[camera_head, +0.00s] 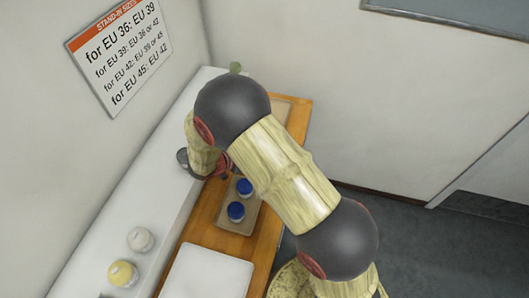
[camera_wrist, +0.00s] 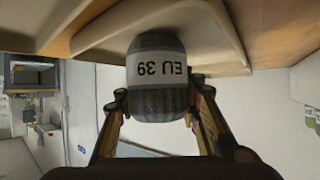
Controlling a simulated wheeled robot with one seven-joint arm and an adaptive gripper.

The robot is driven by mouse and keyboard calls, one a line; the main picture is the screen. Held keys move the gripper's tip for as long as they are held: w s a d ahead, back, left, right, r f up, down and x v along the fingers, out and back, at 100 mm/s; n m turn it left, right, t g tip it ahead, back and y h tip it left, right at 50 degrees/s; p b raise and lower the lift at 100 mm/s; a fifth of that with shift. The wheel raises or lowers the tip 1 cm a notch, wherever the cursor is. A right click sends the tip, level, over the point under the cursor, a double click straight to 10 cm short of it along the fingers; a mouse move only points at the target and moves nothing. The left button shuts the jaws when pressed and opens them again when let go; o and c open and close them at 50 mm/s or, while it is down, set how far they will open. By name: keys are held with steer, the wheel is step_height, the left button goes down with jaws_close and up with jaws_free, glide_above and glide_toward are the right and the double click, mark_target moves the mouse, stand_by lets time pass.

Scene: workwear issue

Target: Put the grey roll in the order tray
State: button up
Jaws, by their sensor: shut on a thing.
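The grey roll (camera_wrist: 160,100), with a white band reading "EU 39" upside down in the picture, is between the two fingers of my gripper (camera_wrist: 158,92) in the wrist view. My gripper is shut on it. Behind the roll is a beige tray (camera_wrist: 215,50) on a wooden surface; I cannot tell whether the roll touches it. In the head view my arm hides most of my gripper and the roll. A beige tray (camera_head: 226,222) there holds two blue rolls (camera_head: 240,198). Another beige tray (camera_head: 284,108) shows partly behind my arm.
A white ledge (camera_head: 90,262) along the left wall carries a white roll (camera_head: 140,239), a yellow roll (camera_head: 122,274) and a dark grey round thing (camera_head: 182,157) near my gripper. A white board (camera_head: 208,274) lies on the wooden table (camera_head: 200,225). A size sign (camera_head: 120,50) hangs above.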

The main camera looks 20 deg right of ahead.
steer(key=shift+f, duration=0.1)
steer(key=o, duration=1.4)
steer(key=shift+c, duration=0.2)
